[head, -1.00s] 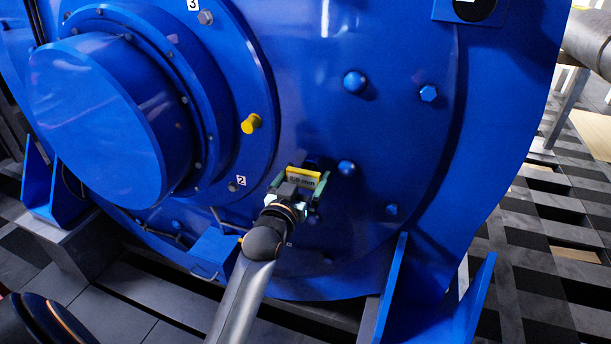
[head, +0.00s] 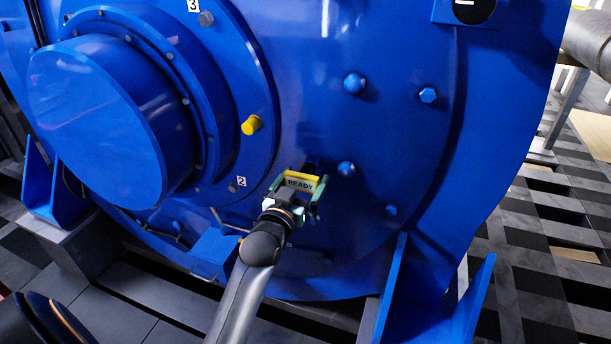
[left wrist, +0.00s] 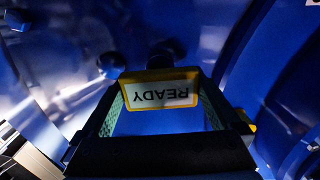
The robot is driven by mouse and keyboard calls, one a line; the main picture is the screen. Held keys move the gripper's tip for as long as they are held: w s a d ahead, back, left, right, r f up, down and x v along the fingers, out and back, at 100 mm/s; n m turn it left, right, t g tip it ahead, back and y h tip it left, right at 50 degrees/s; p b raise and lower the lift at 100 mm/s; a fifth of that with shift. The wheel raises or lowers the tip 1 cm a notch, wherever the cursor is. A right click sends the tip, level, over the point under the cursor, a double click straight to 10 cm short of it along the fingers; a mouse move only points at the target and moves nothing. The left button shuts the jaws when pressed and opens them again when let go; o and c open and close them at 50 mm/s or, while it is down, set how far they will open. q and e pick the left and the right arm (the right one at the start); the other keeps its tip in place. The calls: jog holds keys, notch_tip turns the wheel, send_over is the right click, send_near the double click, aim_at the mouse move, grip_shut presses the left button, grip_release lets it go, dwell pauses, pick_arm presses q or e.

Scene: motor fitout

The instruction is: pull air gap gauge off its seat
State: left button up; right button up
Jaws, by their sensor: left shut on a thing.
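The air gap gauge (head: 302,181) is a small yellow-framed block at the lower middle of the blue motor face in the head view. Its display reads "READY". My left gripper (head: 294,192) is shut on the gauge, with a green-lined finger on each side of it. In the left wrist view the gauge (left wrist: 160,90) sits between the fingertips, its "READY" text upside down. Its back side and the seat are hidden, so I cannot tell whether it touches the motor face. My right gripper is not in view.
The large blue motor (head: 330,120) fills most of the head view. Bolt heads (head: 346,168) stand close to the gauge, and a yellow plug (head: 251,124) is up and left. A blue foot bracket (head: 430,300) rises at the lower right. Checkered floor (head: 545,240) lies to the right.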

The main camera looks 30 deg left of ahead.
aim_at(301, 184)
pick_arm(q)
jog(key=shift+p+v, duration=1)
jog(key=shift+v, duration=1.5)
jog(key=shift+d, duration=0.1)
jog(key=shift+s, duration=0.35)
jog(key=shift+b+x, duration=0.3)
jog(key=shift+x, duration=0.8)
